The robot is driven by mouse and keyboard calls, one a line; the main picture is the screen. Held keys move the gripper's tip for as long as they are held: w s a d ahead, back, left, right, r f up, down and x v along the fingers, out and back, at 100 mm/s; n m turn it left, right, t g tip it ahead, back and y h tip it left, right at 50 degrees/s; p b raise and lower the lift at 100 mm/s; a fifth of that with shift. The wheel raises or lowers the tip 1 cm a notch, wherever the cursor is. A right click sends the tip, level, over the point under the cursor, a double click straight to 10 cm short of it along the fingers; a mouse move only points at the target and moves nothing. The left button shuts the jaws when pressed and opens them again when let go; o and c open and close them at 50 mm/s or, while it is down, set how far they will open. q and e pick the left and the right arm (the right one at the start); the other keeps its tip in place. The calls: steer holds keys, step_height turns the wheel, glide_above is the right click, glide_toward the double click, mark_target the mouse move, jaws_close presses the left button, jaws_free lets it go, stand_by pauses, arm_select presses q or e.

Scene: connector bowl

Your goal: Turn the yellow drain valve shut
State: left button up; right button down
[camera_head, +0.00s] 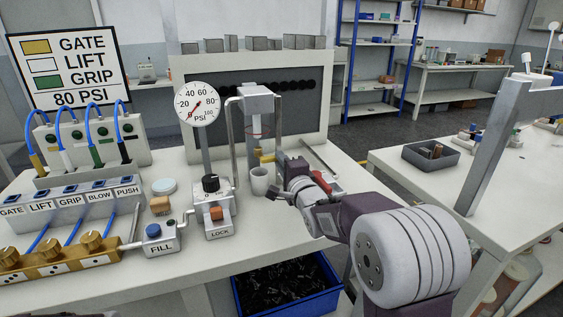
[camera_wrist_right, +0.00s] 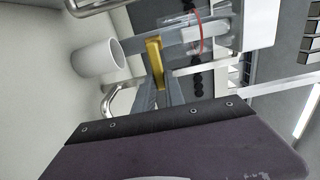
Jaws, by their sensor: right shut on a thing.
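The yellow drain valve (camera_head: 266,157) is a small yellow handle under the clear cylinder (camera_head: 262,120) of the bench rig. In the right wrist view the yellow handle (camera_wrist_right: 155,58) lies between the grey fingertips. My right gripper (camera_head: 281,168) is shut on the valve handle, its jaws partly hidden by the wrist in the head view. A white cup (camera_head: 259,182) stands just below the valve, close beside the gripper; it also shows in the right wrist view (camera_wrist_right: 97,58). My left gripper is in no view.
A pressure gauge (camera_head: 197,104) and the LOCK block (camera_head: 219,222) stand left of the cup. The FILL block (camera_head: 158,238) is further left. A blue bin (camera_head: 285,297) of dark parts is below the bench edge. A side table with a grey tray (camera_head: 431,156) is at right.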

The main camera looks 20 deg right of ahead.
steer(key=c, duration=1.4)
jaws_free()
steer(key=s, duration=0.9)
steer(key=shift+d+p, duration=0.15)
steer(key=shift+p, duration=0.2)
steer(key=shift+f, duration=0.1)
